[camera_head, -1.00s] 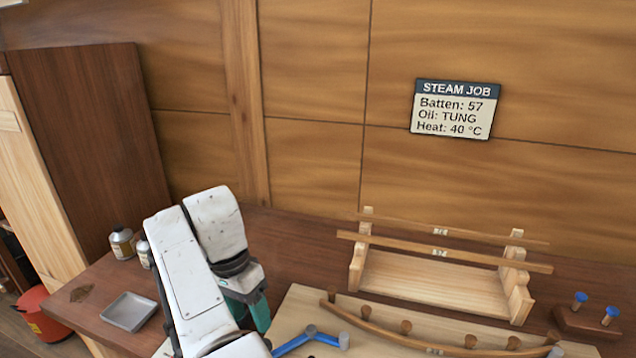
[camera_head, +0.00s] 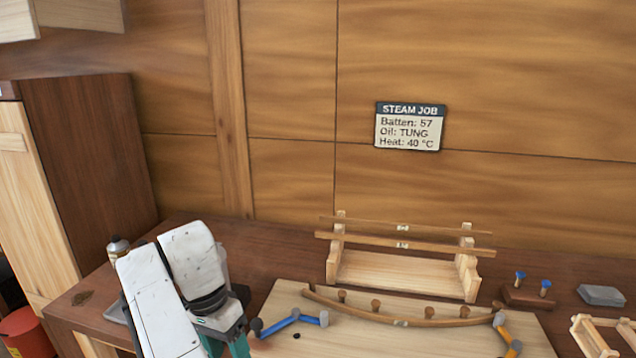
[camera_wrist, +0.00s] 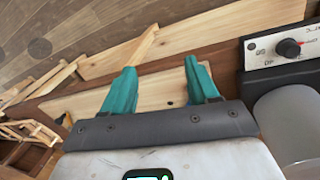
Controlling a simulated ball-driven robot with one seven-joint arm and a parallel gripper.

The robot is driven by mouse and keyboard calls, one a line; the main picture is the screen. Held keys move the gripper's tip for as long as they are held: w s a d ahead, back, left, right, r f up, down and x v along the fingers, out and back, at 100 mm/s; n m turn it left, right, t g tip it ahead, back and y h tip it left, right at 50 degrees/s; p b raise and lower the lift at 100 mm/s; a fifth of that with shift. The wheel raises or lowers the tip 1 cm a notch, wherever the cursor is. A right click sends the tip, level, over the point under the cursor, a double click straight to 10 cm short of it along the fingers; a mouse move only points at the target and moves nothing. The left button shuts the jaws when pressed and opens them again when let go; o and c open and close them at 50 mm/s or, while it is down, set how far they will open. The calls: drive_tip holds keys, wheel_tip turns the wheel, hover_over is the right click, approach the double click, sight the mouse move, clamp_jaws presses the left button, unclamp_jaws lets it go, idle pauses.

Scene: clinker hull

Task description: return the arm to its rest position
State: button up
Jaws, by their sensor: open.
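My gripper (camera_wrist: 160,88) shows in the wrist view with its two teal fingers spread apart and nothing between them. In the head view my white arm stands folded at the lower left, with the teal part of my gripper (camera_head: 228,340) low at its right side; the fingertips are cut off by the lower edge there. The arm is beside the left end of the pale board (camera_head: 290,345) on the bench.
A curved batten (camera_head: 395,319) lies against pegs on the board, with a blue clamp (camera_head: 283,325) and an orange clamp (camera_head: 506,335). A wooden rack (camera_head: 400,270) holds two battens behind. A control box with a knob (camera_wrist: 289,47) and a pale cylinder (camera_wrist: 290,120) are close right in the wrist view.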

drive_tip(key=d+f+n, duration=0.1)
drive_tip(key=d+f, duration=1.2)
drive_tip(key=d, duration=0.1)
drive_tip(key=s+d+f+n+y, duration=0.1)
drive_tip(key=s+d+f, duration=0.25)
drive_tip(key=d, duration=0.25)
drive_tip(key=s+d+f, duration=0.3)
drive_tip(key=d+f, duration=0.2)
drive_tip(key=d, duration=0.2)
drive_tip(key=s+d+f+n+t, duration=0.1)
drive_tip(key=s+d+f, duration=0.1)
drive_tip(key=s+d, duration=0.9)
drive_tip(key=s+d+r, duration=0.2)
drive_tip(key=s, duration=0.6)
drive_tip(key=s+d+r+n, duration=0.1)
drive_tip(key=s+d+r, duration=0.1)
drive_tip(key=s, duration=0.7)
drive_tip(key=shift+s+d+r+t+y, duration=0.2)
drive_tip(key=shift+d+t+y, duration=0.2)
drive_tip(key=shift+d, duration=0.3)
